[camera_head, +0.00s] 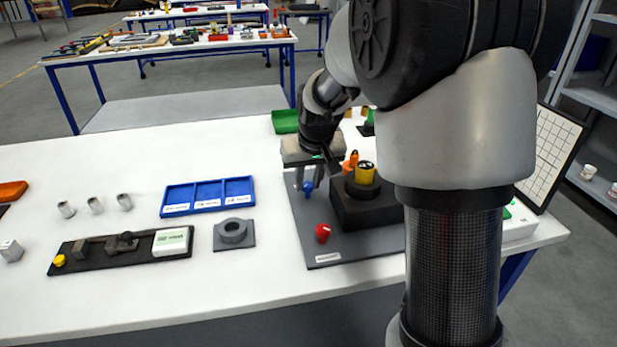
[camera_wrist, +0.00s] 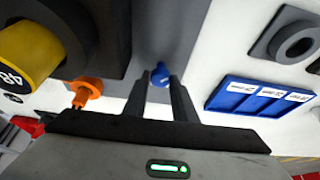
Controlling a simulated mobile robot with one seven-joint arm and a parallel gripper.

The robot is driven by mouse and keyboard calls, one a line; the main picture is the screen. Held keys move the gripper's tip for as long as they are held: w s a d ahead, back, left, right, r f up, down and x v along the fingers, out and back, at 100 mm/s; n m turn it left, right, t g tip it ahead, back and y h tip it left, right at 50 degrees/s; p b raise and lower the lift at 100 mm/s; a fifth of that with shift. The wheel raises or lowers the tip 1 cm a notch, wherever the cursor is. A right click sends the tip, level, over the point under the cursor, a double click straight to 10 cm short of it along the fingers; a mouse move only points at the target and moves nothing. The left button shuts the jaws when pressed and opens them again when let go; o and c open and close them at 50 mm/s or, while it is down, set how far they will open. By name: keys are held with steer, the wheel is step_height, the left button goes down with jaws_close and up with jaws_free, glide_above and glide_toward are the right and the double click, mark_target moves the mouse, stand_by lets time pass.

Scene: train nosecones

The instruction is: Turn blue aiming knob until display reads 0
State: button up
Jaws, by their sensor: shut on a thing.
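The blue aiming knob (camera_head: 308,187) stands near the left edge of a grey base plate (camera_head: 368,247). My gripper (camera_head: 310,183) points down over it, with its fingers on either side of the knob. In the wrist view the blue knob (camera_wrist: 160,76) sits between the tips of my two dark fingers (camera_wrist: 161,79), and the gripper is shut on it. The fingers hide part of the knob. I cannot make out a display reading for the knob in either view.
On the plate, close to my gripper, are a black block (camera_head: 350,212) with a yellow cylinder (camera_head: 365,173), an orange part (camera_wrist: 87,91) and a red knob (camera_head: 323,233). A blue tray (camera_head: 207,196) and a grey ring holder (camera_head: 234,234) lie left.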

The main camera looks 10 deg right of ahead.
stand_by(0.4)
steer(key=o, duration=1)
steer(key=p+v, duration=0.3)
steer(key=v, duration=1.4)
steer(key=shift+s+r+p, duration=0.2)
steer(key=shift+p, duration=0.15)
steer(key=s+t, duration=0.1)
steer(key=s, duration=2.1)
steer(key=r+p, duration=1.6)
steer(key=p, duration=0.1)
steer(key=shift+s+a+r, duration=0.1)
steer(key=shift+s+r, duration=0.1)
